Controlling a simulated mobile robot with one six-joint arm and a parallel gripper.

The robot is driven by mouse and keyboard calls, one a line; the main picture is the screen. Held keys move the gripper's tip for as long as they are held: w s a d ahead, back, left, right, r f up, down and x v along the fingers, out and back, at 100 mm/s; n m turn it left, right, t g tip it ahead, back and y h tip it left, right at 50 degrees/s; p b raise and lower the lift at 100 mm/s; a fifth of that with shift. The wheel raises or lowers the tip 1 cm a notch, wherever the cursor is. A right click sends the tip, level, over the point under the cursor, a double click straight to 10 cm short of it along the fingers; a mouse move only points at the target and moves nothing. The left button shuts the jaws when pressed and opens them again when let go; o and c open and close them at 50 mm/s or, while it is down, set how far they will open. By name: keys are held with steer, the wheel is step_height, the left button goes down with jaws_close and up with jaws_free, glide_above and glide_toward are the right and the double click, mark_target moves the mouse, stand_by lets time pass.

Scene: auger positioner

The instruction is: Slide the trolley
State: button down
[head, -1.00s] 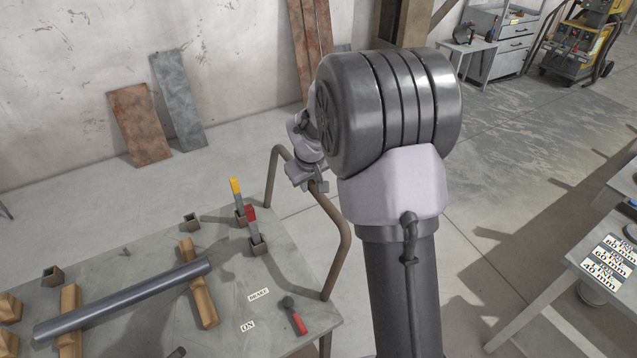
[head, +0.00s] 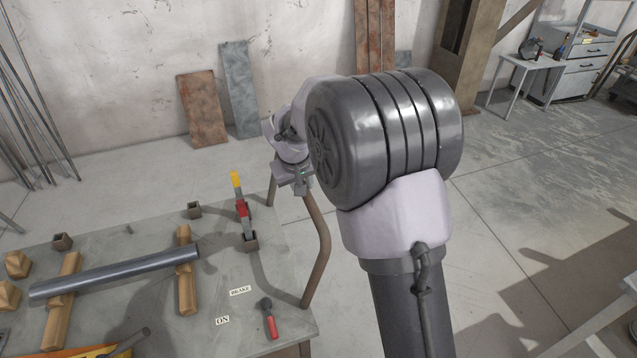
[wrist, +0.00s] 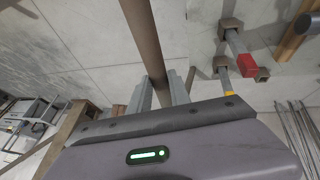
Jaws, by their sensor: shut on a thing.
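The trolley (head: 275,290) is a grey-topped table at the lower left of the head view, with a bent brown tube handle (head: 321,255) on its right end. My gripper (head: 302,187) is shut on this handle near its far upper bend. In the wrist view the brown tube (wrist: 143,35) runs down between the two fingers of my gripper (wrist: 165,88). A black lever with a red grip (head: 269,320) lies by the labels "BRAKE" (head: 240,291) and "ON" (head: 222,321). The trolley's wheels are out of view.
On the trolley, a steel pipe (head: 120,272) rests across wooden blocks (head: 187,285), and yellow- and red-handled tools (head: 243,210) stand in sockets. Two plates (head: 202,110) lean on the wall. Thin rods (head: 35,120) stand at left. Floor right of the handle is clear.

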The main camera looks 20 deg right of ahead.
steer(key=s+a+p, duration=0.1)
steer(key=a, duration=2.7)
steer(key=shift+a+p, duration=0.35)
steer(key=c, duration=1.4)
jaws_free()
steer(key=shift+a, duration=0.1)
steer(key=shift+o, duration=1)
steer(key=shift+a, duration=0.15)
steer(key=p+v, duration=0.5)
steer(key=v, duration=1.2)
steer(key=shift+r, duration=0.25)
steer(key=shift+s, duration=0.1)
